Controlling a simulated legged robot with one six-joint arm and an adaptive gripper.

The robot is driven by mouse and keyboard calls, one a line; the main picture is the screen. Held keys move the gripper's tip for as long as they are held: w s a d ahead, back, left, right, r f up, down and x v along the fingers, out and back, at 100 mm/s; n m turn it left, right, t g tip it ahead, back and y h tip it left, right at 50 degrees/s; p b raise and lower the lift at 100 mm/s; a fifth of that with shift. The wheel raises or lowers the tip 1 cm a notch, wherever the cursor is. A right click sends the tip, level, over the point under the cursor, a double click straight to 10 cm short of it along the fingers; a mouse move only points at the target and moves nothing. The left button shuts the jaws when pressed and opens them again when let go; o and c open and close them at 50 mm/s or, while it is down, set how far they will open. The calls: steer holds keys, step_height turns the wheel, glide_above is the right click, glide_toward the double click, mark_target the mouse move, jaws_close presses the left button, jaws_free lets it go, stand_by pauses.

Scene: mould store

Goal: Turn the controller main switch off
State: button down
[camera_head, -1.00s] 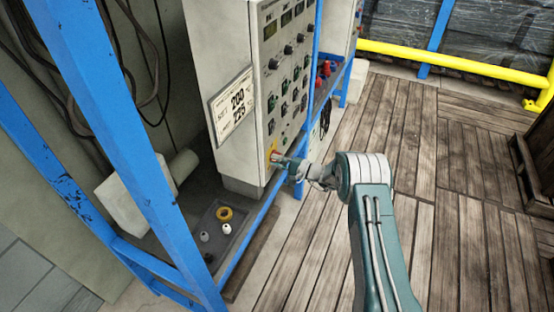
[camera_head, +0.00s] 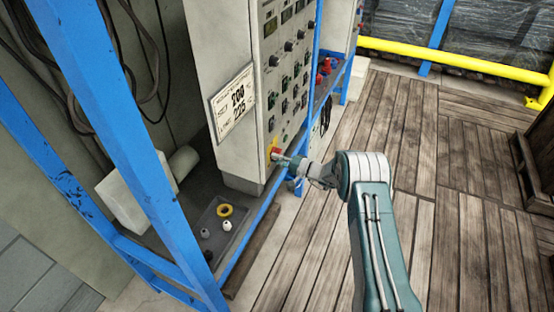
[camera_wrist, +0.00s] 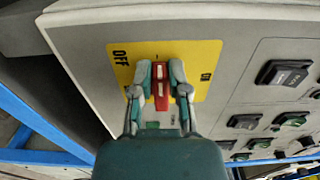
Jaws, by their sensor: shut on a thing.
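The controller (camera_head: 232,95) is a tall pale cabinet with rows of knobs and switches on its front. Its main switch is a red handle (camera_wrist: 160,92) on a yellow plate (camera_wrist: 196,62) low on the panel. In the wrist view the plate reads "OFF" on the left, and another mark on the right is hard to read. The red handle points up and down in that view, between the two marks. My gripper (camera_wrist: 160,95) is shut on the handle, one finger on each side. In the head view, my gripper (camera_head: 287,161) is against the lower panel and hides part of the switch.
Other dark switches (camera_wrist: 283,74) sit right of the plate in the wrist view. A blue frame post (camera_head: 125,140) stands in front of the cabinet. A tray (camera_head: 231,240) with a yellow ring lies below. The plank floor (camera_head: 440,180) at right is open.

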steer(key=c, duration=0.6)
jaws_free()
steer(key=shift+s+a+f, duration=0.15)
steer(key=shift+a+f, duration=0.05)
steer(key=shift+f, duration=0.05)
steer(key=shift+a+r, duration=0.1)
steer(key=v, duration=1.2)
